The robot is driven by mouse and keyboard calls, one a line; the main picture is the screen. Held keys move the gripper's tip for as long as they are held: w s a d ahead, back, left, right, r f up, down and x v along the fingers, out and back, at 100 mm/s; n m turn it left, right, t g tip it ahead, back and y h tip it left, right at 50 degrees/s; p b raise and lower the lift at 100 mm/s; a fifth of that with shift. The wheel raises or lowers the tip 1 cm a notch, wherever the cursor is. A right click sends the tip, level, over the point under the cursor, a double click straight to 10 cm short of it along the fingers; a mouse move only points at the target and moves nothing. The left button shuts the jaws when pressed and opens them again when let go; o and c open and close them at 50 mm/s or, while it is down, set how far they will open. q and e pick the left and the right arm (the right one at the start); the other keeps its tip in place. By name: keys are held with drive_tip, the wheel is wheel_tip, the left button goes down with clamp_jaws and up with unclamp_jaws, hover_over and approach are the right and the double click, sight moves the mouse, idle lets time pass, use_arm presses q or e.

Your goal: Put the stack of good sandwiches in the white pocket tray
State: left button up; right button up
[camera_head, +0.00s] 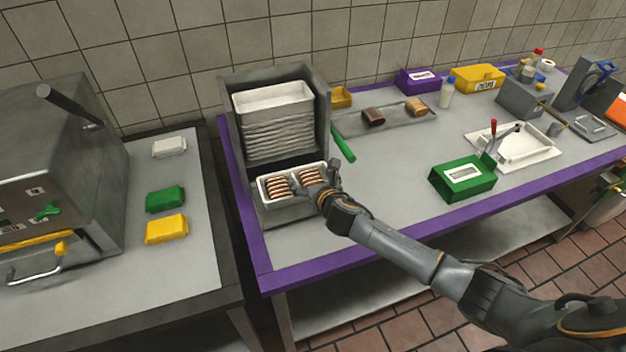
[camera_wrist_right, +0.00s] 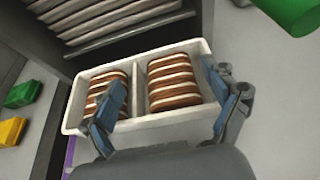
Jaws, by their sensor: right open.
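The white pocket tray (camera_head: 266,199) sits at the front of the grey dispenser, and its two pockets show in the right wrist view (camera_wrist_right: 140,66). A stack of brown and cream sandwiches (camera_head: 279,188) lies in the left pocket, also seen in the right wrist view (camera_wrist_right: 108,88). A second stack (camera_wrist_right: 172,82) lies in the right pocket. My right gripper (camera_head: 318,180) is over the tray's right part. In the right wrist view its open fingers (camera_wrist_right: 165,112) stand on both sides of the right stack, the left finger near the divider. Whether they touch it is unclear. My left gripper is not in view.
The dispenser (camera_head: 233,130) holds a pile of white trays (camera_head: 275,100) behind the pocket tray. A metal tray (camera_head: 350,121) holds two brown items. A green box (camera_head: 462,176) and a white tray (camera_head: 512,146) lie further right.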

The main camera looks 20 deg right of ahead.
drive_tip(key=v, duration=1.2)
